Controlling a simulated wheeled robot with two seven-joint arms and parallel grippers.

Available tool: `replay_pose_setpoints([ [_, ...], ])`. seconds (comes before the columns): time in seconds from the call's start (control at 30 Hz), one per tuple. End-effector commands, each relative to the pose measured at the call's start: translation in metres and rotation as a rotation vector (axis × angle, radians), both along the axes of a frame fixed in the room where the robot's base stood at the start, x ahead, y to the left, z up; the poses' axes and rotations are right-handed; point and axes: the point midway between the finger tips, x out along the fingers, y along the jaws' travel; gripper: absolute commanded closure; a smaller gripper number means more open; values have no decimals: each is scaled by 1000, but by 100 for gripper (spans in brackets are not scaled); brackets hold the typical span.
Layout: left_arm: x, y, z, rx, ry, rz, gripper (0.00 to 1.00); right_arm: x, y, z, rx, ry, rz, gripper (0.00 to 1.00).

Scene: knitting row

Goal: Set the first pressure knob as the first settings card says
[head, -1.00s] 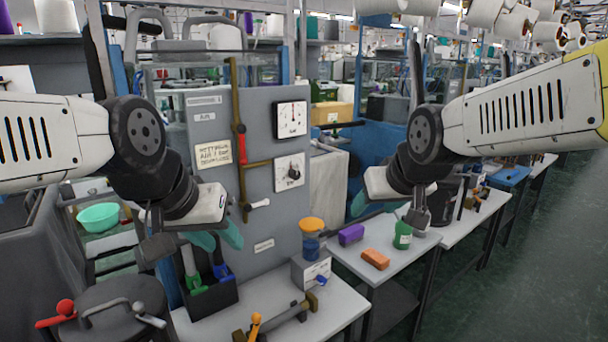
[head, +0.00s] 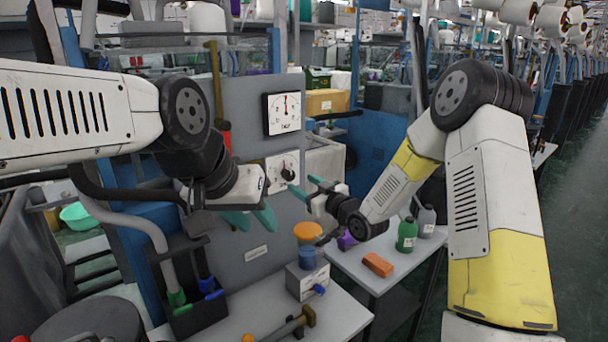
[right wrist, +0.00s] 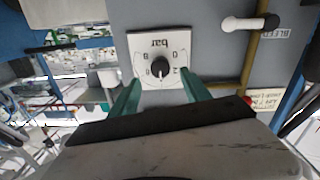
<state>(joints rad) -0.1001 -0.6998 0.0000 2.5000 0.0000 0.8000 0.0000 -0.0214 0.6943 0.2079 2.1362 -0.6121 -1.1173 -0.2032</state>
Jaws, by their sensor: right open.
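The pressure knob (head: 287,173) is a black round knob on a white dial plate marked "bar", on the grey panel. In the right wrist view the knob (right wrist: 160,67) appears upside down, between my fingers. My right gripper (head: 299,182) is open, its teal fingers pointing at the dial; it also shows in the right wrist view (right wrist: 161,75). I cannot tell whether the tips reach the knob's depth. The cream settings card (right wrist: 266,103) shows at the right of that view, its writing unclear; my left arm hides it in the head view. My left gripper (head: 250,220) is open and empty before the panel.
An orange block (head: 378,264) lies on the right table.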

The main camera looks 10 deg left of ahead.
Motion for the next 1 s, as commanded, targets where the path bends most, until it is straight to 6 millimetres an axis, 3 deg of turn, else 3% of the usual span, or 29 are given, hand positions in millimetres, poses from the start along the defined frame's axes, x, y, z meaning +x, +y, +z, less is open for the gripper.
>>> replay_pose_setpoints([
  [0.5, 0, 0, 0, 0, 0, 0, 64, 49, 49, 0, 4, -3, 4, 44],
  [0.87, 0, 0, 0, 0, 0, 0, 64, 55, 54, 0, 3, -2, 2, 44],
  [0.9, 0, 0, 0, 0, 0, 0, 64, 55, 54, 0, 3, -2, 2, 46],
  [1.0, 0, 0, 0, 0, 0, 0, 64, 55, 54, 0, 3, -2, 2, 66],
])
